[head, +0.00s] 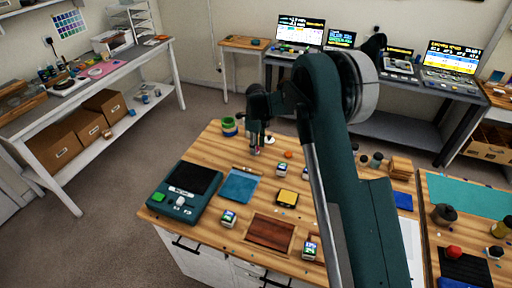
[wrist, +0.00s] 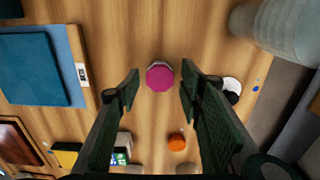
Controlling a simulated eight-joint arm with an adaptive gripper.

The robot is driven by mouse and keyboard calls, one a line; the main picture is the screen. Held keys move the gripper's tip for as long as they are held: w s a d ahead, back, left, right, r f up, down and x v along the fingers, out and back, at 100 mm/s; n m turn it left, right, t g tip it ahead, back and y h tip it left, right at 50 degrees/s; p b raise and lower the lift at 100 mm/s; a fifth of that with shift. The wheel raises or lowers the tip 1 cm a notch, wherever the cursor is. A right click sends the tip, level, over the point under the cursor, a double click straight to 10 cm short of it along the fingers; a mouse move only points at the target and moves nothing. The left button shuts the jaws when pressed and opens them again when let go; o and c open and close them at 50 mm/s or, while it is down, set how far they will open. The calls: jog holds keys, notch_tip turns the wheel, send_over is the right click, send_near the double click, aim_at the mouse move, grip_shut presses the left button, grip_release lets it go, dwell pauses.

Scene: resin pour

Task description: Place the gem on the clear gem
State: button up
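A magenta, many-sided gem (wrist: 159,77) shows in the wrist view between my fingertips, with a visible gap on each side. A pale greyish rim shows along its upper edge; I cannot tell whether this is the clear gem under it. My gripper (wrist: 160,88) is open around the magenta gem, with nothing pinched. In the head view my gripper (head: 256,147) hangs low over the back part of the wooden table, and the gem is too small there to make out surely. No separate clear gem can be made out.
A small orange piece (wrist: 177,142) lies near my right finger. A white and black item (wrist: 231,88) is farther right, and a large translucent container (wrist: 285,25) stands at upper right. A blue mat (head: 239,186), a dark green device (head: 182,192) and several small labelled boxes occupy the table.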

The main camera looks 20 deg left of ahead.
aim_at(258, 148)
jog(key=shift+r, duration=0.15)
notch_tip(258, 148, up, 12)
dwell(0.7)
dwell(0.6)
